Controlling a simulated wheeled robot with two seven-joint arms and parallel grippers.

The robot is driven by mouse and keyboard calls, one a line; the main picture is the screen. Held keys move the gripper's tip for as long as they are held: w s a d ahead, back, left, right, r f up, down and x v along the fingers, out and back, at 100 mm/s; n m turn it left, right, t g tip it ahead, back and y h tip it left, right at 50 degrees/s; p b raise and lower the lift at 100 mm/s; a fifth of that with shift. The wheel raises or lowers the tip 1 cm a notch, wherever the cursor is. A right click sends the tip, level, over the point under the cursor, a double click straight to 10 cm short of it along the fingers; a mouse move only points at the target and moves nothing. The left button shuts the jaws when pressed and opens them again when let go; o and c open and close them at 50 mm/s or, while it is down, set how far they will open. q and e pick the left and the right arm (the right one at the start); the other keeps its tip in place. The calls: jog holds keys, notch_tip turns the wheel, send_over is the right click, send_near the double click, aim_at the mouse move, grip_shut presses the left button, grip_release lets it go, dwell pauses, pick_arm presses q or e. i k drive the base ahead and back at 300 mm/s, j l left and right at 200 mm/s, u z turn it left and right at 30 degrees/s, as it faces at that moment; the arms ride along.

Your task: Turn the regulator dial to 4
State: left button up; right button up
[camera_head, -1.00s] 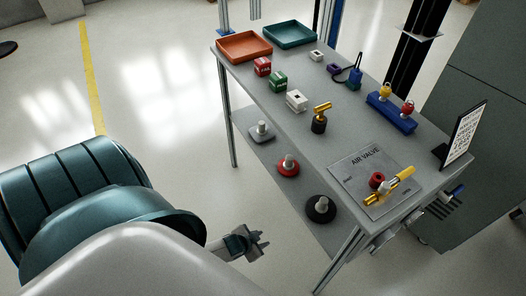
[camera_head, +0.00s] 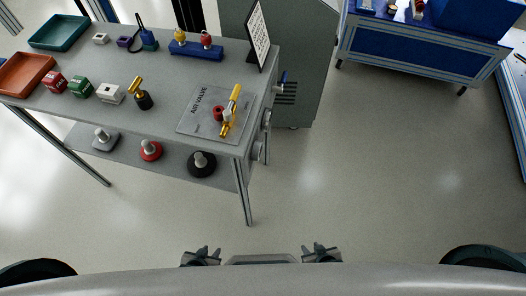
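The worktable (camera_head: 60,100) stands at the upper left. On its right end lies a grey plate marked AIR VALVE (camera_head: 187,128), with a yellow valve handle (camera_head: 235,97) and a red knob (camera_head: 218,113). Round grey parts (camera_head: 266,118) sit on the table's right side, seen edge-on; I cannot tell whether one is the regulator dial, and no scale or number is readable. My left gripper (camera_head: 201,254) and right gripper (camera_head: 321,252) are low in the picture, in front of my body, apart from the table and holding nothing visible. Their finger gap is too small to judge.
A sign (camera_head: 258,37) stands at the table's back right corner. A grey cabinet (camera_head: 305,70) is behind it, and a blue workbench (camera_head: 420,50) is at the upper right. Weights, including a black one (camera_head: 202,163), rest on the lower shelf. The floor (camera_head: 390,180) at right is clear.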

aim_at(258, 150)
jog(key=u, duration=0.4)
jog(key=l+u, duration=0.15)
jog(key=u, duration=0.25)
jog(key=l+u, duration=0.1)
jog(key=u, duration=0.35)
jog(key=l+u, duration=0.25)
jog(key=l, duration=0.15)
jog(key=k+l+u, duration=0.2)
jog(key=l, duration=0.2)
jog(key=l+u, duration=0.25)
jog(key=l, duration=0.2)
jog(key=k+l+u, duration=0.1)
jog(key=l+u, duration=0.15)
jog(key=k+l+u, duration=0.2)
jog(key=l, duration=0.3)
jog(key=k+l, duration=0.2)
jog(key=l, duration=0.2)
jog(key=k+l, duration=0.2)
jog(key=l, duration=0.25)
jog(key=k+l+u, duration=0.1)
jog(key=l, duration=0.3)
jog(key=k+l, duration=0.3)
jog(key=l+u, duration=0.05)
jog(key=l, duration=0.05)
